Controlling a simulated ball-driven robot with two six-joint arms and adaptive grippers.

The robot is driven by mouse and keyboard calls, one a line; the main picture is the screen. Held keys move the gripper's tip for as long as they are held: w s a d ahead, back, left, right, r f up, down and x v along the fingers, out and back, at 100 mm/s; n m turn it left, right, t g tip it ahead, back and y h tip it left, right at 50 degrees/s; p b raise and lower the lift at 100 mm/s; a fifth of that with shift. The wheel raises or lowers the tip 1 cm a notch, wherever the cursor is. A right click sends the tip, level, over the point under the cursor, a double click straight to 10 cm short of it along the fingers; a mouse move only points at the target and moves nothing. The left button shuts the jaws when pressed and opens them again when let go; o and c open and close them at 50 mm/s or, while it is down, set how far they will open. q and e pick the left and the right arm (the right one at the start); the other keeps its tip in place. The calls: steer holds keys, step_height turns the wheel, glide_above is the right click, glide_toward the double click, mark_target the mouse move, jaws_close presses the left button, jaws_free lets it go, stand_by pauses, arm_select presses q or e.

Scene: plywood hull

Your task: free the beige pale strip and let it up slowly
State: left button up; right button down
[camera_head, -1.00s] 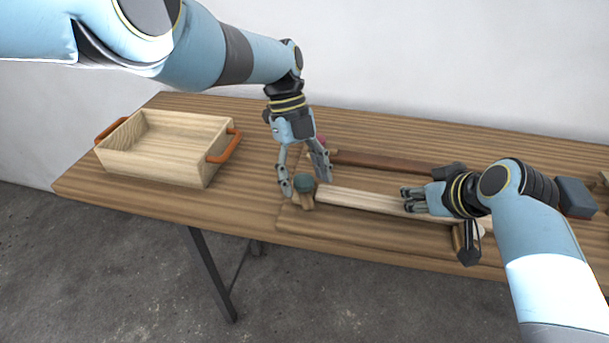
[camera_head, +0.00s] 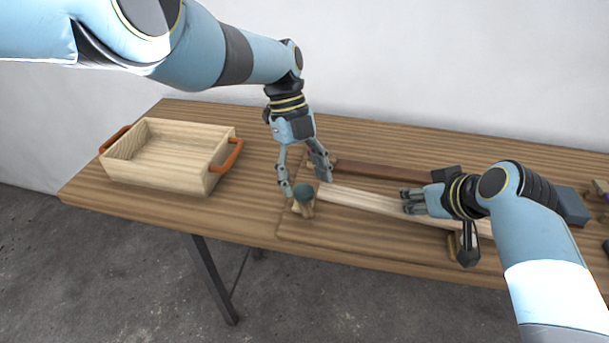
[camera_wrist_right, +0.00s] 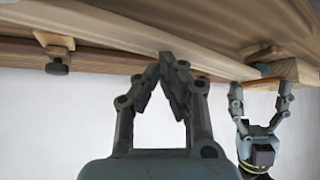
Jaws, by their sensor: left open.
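The pale beige strip (camera_head: 365,200) lies lengthwise over a wooden board. Its left end shows raised, just right of a wooden catch (camera_head: 302,208) with a dark green knob (camera_head: 304,193). My left gripper (camera_head: 304,184) is open, its fingers spread above and around the knob, holding nothing. My right gripper (camera_head: 408,201) has its fingers at the middle of the strip. In the right wrist view the right gripper's fingertips (camera_wrist_right: 172,62) are together against the edge of the strip (camera_wrist_right: 120,32), not around it. The strip's right end is hidden by my right arm.
The board (camera_head: 340,237) has a dark knobbed catch (camera_head: 468,244) at the right. A brown strip (camera_head: 385,171) lies behind. A wooden tray (camera_head: 160,168) with orange handles stands at left. Bare table lies between tray and board.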

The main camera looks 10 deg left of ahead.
mark_target(304, 190)
arm_select(q)
steer(key=shift+r+p, duration=1.35)
steer(key=shift+r, duration=0.1)
arm_select(e)
steer(key=shift+r, duration=1.3)
arm_select(q)
step_height(304, 190, up, 5)
steer(key=p, duration=0.5)
steer(key=shift+r, duration=0.1)
arm_select(e)
step_height(304, 190, up, 5)
steer(key=shift+f, duration=0.1)
